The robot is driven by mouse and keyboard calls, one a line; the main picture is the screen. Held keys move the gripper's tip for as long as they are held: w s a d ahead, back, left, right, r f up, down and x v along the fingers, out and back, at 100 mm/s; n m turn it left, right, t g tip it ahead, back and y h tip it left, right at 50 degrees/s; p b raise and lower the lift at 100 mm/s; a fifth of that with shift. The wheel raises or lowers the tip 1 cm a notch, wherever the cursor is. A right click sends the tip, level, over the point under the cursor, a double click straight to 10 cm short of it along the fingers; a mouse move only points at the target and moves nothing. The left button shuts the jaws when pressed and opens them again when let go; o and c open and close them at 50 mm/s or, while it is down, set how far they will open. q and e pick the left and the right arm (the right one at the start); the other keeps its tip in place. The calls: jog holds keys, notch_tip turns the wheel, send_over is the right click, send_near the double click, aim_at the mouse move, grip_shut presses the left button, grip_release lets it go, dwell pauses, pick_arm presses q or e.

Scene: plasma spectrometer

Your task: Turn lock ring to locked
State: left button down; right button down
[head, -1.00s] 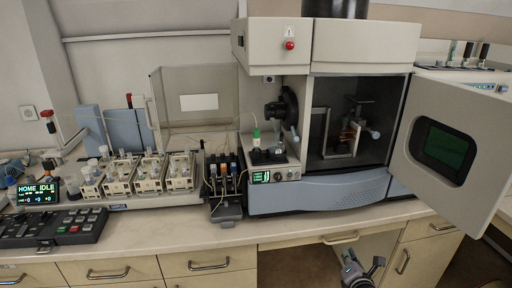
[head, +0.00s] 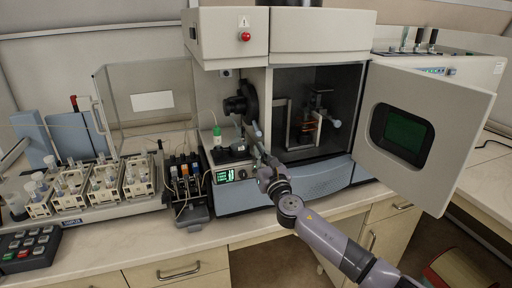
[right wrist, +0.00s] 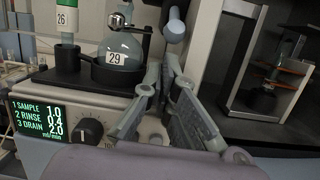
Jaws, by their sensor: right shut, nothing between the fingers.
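A black round ring (head: 249,99), which I take for the lock ring, stands upright on the left side of the open instrument chamber. A light grey lever with a rounded end (head: 257,130) hangs below it; this grey end also shows at the top of the right wrist view (right wrist: 175,26). My right gripper (head: 261,160) is just below the lever, in front of the chamber's left edge. In the right wrist view its fingers (right wrist: 163,72) point up toward the grey end, shut and empty. Whether they touch it I cannot tell. My left gripper is out of view.
The open chamber door (head: 425,135) stands to the right. The counter front (head: 250,234) is mostly clear.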

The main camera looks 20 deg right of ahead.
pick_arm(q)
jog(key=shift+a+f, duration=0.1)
pick_arm(e)
jog(key=shift+x, duration=1.2)
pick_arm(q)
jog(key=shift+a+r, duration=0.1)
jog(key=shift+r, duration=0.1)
pick_arm(e)
jog(key=shift+r, duration=0.2)
